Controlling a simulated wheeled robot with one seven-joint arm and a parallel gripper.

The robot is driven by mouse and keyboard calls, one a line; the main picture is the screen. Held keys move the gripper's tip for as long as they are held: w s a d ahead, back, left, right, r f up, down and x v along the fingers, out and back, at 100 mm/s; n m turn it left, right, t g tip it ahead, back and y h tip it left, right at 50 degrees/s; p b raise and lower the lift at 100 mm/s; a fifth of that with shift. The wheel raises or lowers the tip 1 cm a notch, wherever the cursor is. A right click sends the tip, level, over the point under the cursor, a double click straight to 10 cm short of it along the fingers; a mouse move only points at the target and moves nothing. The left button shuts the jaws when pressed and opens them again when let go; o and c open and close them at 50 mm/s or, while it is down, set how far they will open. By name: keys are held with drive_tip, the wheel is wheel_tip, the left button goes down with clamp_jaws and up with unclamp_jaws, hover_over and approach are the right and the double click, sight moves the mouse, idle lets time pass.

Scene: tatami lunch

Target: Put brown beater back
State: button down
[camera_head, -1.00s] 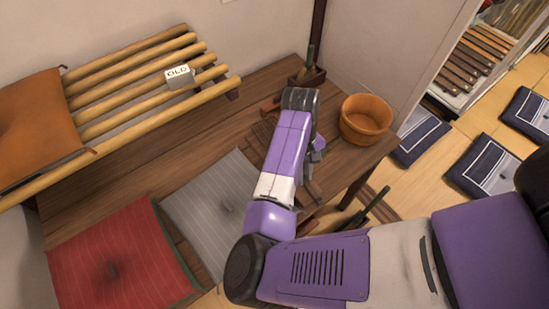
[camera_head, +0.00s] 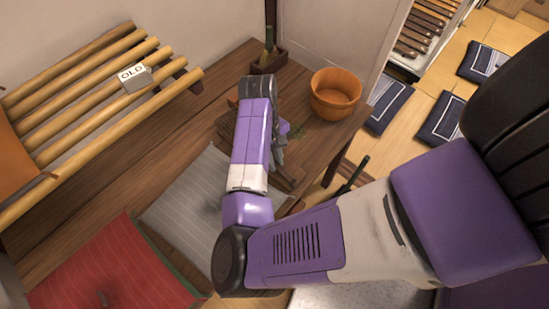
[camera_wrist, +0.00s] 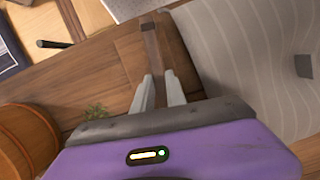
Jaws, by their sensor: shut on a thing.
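My gripper (camera_head: 280,152) is low over the dark wooden table, near its right front part; my forearm hides much of it. In the wrist view my two pale fingers (camera_wrist: 158,80) are shut on a thin brown handle (camera_wrist: 151,42), taken as the brown beater's. The handle runs forward between the fingers. A brown slatted or woven part (camera_head: 227,124) shows left of my arm in the head view; I cannot tell whether it belongs to the beater. Whether the handle touches the table is unclear.
A wooden tub (camera_head: 335,96) and a small dark box (camera_head: 268,66) holding a green item stand at the table's back right. A bamboo rack (camera_head: 90,95) bears an OLD block (camera_head: 134,76).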

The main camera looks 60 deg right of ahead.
drive_tip(key=c, duration=1.3)
unclamp_jaws()
drive_tip(key=shift+r, duration=0.15)
drive_tip(key=v, duration=0.7)
drive_tip(key=shift+d+r, duration=0.1)
drive_tip(key=shift+r, duration=0.2)
drive_tip(key=shift+w+d, duration=0.1)
